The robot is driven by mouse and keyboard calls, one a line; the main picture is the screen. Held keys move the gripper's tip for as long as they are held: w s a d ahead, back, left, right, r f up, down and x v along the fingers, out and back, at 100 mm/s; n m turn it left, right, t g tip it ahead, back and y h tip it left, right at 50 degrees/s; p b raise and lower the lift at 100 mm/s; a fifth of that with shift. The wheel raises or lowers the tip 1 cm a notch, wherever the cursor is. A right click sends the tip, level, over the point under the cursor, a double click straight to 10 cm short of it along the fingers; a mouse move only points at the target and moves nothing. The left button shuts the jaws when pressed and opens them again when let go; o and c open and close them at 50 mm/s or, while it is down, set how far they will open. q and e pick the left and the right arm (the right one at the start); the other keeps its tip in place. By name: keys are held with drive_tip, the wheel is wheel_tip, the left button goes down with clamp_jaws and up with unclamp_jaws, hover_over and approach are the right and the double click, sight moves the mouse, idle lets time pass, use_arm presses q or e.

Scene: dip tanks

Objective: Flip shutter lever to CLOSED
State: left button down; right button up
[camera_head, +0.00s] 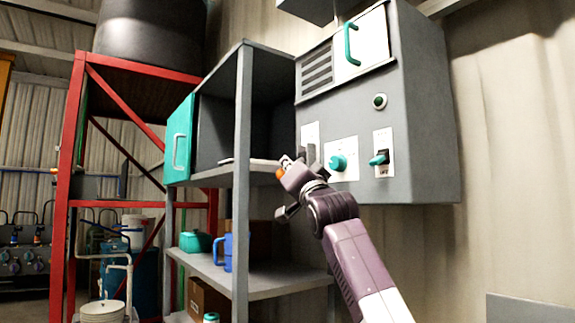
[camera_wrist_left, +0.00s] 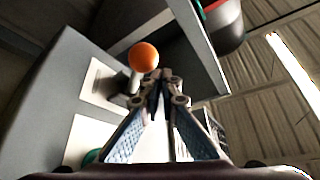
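The shutter lever appears to be the one with the orange ball knob (camera_head: 281,174), at the left edge of the grey wall box. Its plate (camera_head: 311,130) is partly hidden behind my gripper. In the left wrist view the orange ball (camera_wrist_left: 144,57) stands on a short grey stem in front of a white plate (camera_wrist_left: 101,84). My left gripper (camera_head: 290,163) is beside the lever, with its fingertips (camera_wrist_left: 155,82) close together and nothing visible between them. The ball is just beyond the tips; I cannot tell whether they touch the stem. Lever lettering is not readable. My right gripper is not in view.
The grey wall box (camera_head: 428,120) also has a teal rotary knob (camera_head: 338,162), a teal-tipped switch (camera_head: 379,158), a green button (camera_head: 380,101) and a teal handle (camera_head: 351,43). Left of it stands a grey shelf unit (camera_head: 243,150) holding a blue mug (camera_head: 223,252). A red frame (camera_head: 72,150) stands farther left.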

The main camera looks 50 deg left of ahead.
use_arm(q)
drive_tip(key=shift+w+a+f, duration=0.15)
drive_tip(key=shift+w+f, duration=0.05)
drive_tip(key=shift+f, duration=0.15)
drive_tip(key=d+b, duration=0.1)
drive_tip(key=d, duration=0.8)
drive_tip(key=shift+s+d+f+b, duration=0.2)
drive_tip(key=shift+s+d+b, duration=0.1)
drive_tip(key=shift+s, duration=0.15)
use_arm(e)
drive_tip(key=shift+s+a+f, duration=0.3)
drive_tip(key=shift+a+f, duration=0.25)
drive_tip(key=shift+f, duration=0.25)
use_arm(q)
drive_tip(key=shift+w+d, duration=0.1)
drive_tip(key=shift+w, duration=0.05)
